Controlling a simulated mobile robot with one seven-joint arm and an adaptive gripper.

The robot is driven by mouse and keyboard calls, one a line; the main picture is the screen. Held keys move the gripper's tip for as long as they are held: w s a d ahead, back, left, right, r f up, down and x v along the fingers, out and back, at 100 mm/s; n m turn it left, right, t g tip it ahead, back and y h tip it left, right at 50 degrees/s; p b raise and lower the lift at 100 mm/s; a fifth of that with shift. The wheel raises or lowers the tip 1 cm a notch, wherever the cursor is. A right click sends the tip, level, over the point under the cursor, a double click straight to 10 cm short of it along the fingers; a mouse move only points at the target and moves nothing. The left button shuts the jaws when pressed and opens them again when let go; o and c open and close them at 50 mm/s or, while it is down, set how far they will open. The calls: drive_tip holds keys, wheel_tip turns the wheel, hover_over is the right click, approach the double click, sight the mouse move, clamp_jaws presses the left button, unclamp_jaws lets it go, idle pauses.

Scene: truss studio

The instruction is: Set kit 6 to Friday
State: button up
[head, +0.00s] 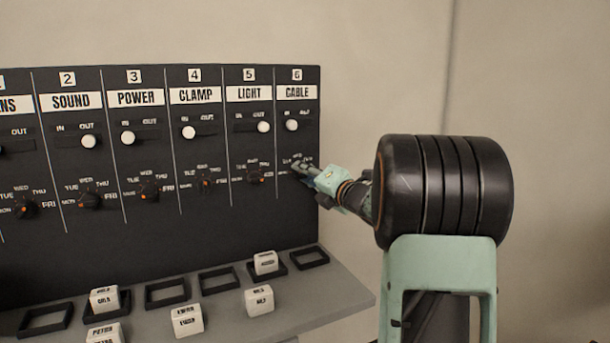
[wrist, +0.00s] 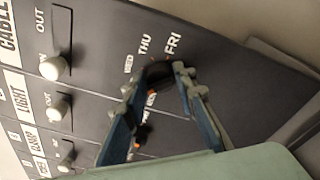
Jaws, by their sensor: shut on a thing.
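The kit 6 column, labelled CABLE (head: 297,92), is at the right end of the dark panel. Its day dial (wrist: 158,72) shows in the wrist view between the two fingers of my gripper (wrist: 156,82), which is shut on it. FRI (wrist: 172,44) and THU (wrist: 144,44) read clearly beside the dial. An orange mark shows at the dial's lower edge in the wrist view, away from FRI; its exact day is hard to read. In the head view my gripper (head: 306,171) covers the dial and most of its labels.
Kit 6's white slider knob (head: 292,125) sits at IN above the dial. The neighbouring LIGHT dial (head: 255,177) is close on the left. White labelled blocks (head: 259,301) and dark square frames (head: 311,258) are on the grey ledge (head: 335,300) below.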

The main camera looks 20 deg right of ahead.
drive_tip(key=shift+f, duration=0.1)
drive_tip(key=shift+c, duration=0.3)
drive_tip(key=m+b, duration=0.1)
drive_tip(key=m, duration=0.4)
drive_tip(key=m+b, duration=0.1)
drive_tip(key=m, duration=0.1)
drive_tip(key=shift+f+m+t+b, duration=0.25)
drive_tip(key=shift+m+t+b, duration=0.05)
drive_tip(key=shift+m+t, duration=0.1)
drive_tip(key=m+h, duration=0.1)
drive_tip(key=m, duration=0.2)
drive_tip(key=shift+m, duration=0.4)
drive_tip(key=m, duration=0.4)
drive_tip(key=shift+a+f+t, duration=0.1)
drive_tip(key=shift+t, duration=0.2)
drive_tip(key=m, duration=0.3)
drive_tip(key=m+h, duration=0.1)
drive_tip(key=m, duration=0.3)
drive_tip(key=shift+a+h+p, duration=0.15)
drive_tip(key=shift+h+p, duration=0.15)
drive_tip(key=shift+p, duration=0.05)
drive_tip(key=m+p, duration=0.2)
drive_tip(key=m, duration=0.4)
drive_tip(key=shift+a+m+h, duration=0.1)
drive_tip(key=shift+m+h, duration=0.2)
